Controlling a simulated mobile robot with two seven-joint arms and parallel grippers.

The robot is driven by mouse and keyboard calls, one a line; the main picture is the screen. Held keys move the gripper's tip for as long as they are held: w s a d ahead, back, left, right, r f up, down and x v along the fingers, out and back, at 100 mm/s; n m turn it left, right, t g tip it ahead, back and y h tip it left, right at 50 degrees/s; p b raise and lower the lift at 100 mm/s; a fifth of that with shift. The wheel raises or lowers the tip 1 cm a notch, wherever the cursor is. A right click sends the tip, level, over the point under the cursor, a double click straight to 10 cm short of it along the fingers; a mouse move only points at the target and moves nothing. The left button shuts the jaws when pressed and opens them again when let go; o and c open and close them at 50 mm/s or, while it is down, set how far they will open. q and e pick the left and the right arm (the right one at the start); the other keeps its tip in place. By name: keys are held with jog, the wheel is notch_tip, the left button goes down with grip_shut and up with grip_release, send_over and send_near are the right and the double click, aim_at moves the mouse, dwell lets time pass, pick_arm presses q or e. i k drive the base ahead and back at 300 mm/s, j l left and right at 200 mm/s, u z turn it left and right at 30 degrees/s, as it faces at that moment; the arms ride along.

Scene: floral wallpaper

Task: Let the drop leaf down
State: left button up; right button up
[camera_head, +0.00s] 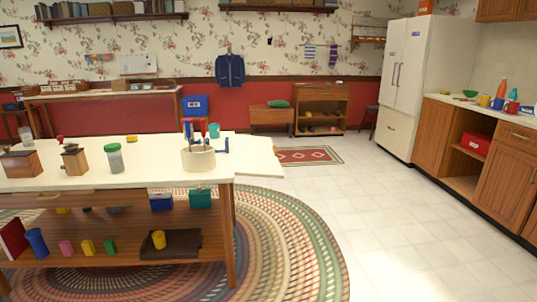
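A white-topped wooden table (130,176) fills the left of the head view. A white leaf (258,160) sticks out from its right side, roughly level with the top and apparently raised. What holds the leaf up from below cannot be made out. A cream basket (198,160) with red and blue things in it stands on the tabletop near the leaf. Neither of my grippers shows in this view.
A jar (115,158) and wooden boxes (20,164) stand on the tabletop; several coloured items sit on the shelves below. A braided rug (290,240) lies under the table. Open tiled floor (390,220) stretches right, towards wooden cabinets (433,140) and a white fridge (408,80).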

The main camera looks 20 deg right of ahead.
aim_at(254, 156)
jog(key=i+l+u, duration=0.1)
jog(key=i+l, duration=0.3)
jog(key=i+l+u, duration=0.1)
jog(key=i+l, duration=0.25)
jog(key=l, duration=0.15)
jog(key=i+l+u, duration=0.1)
jog(key=i+l, duration=0.3)
jog(key=l, duration=0.1)
